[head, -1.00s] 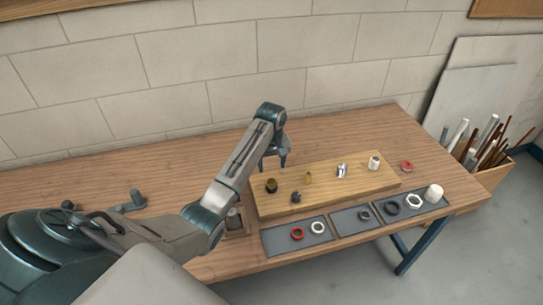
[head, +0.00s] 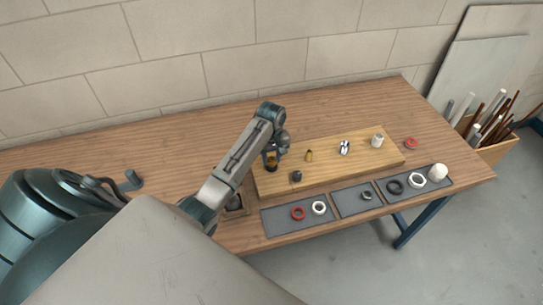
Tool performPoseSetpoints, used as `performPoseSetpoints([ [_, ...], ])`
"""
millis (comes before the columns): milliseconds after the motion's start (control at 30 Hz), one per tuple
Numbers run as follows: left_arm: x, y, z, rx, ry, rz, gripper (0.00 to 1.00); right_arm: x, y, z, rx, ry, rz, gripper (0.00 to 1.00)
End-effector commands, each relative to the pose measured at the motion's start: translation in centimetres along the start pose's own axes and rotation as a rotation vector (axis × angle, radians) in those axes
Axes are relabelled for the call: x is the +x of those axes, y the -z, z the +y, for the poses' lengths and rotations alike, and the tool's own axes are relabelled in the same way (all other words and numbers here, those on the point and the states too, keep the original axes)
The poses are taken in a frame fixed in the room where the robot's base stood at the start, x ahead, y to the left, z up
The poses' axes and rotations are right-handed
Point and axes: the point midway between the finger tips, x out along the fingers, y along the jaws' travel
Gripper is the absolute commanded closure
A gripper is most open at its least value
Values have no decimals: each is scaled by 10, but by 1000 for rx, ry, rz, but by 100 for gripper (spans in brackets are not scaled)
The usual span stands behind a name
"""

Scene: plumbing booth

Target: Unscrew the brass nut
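A wooden board (head: 330,172) on the bench holds a row of small fittings. A dark fitting with a brass-coloured part (head: 272,167) stands at its left end. A slim brass-coloured piece (head: 309,156) stands just right of it. I cannot tell for sure which is the brass nut. My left gripper (head: 271,157) points down over the left-end fitting, with its fingers at or around the top of it. The picture is too small to show whether they touch or grip it. My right gripper is not in view.
A dark fitting (head: 296,176), a chrome fitting (head: 344,147) and a white fitting (head: 377,141) are also on the board. Grey mats in front hold a red ring (head: 298,213), a white ring (head: 319,208) and other rings. A red ring (head: 411,143) lies right of the board.

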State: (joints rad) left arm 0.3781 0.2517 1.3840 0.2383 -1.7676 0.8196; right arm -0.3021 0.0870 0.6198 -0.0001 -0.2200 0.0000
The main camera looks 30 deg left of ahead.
Motion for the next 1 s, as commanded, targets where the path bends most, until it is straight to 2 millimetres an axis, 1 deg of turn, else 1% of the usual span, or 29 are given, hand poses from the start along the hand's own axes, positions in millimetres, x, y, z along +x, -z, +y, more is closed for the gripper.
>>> performPoseSetpoints([
  [33,0,0,0,0,0,0,77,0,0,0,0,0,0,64],
  [100,0,0,0,0,0,0,91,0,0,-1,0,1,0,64],
  [267,0,0,0,-36,0,0,91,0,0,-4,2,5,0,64],
  [533,-1,0,0,-340,0,0,91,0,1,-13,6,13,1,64],
  [767,-2,0,0,-453,0,0,91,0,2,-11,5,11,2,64],
  [1000,-2,0,0,-725,0,0,91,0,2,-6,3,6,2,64],
])
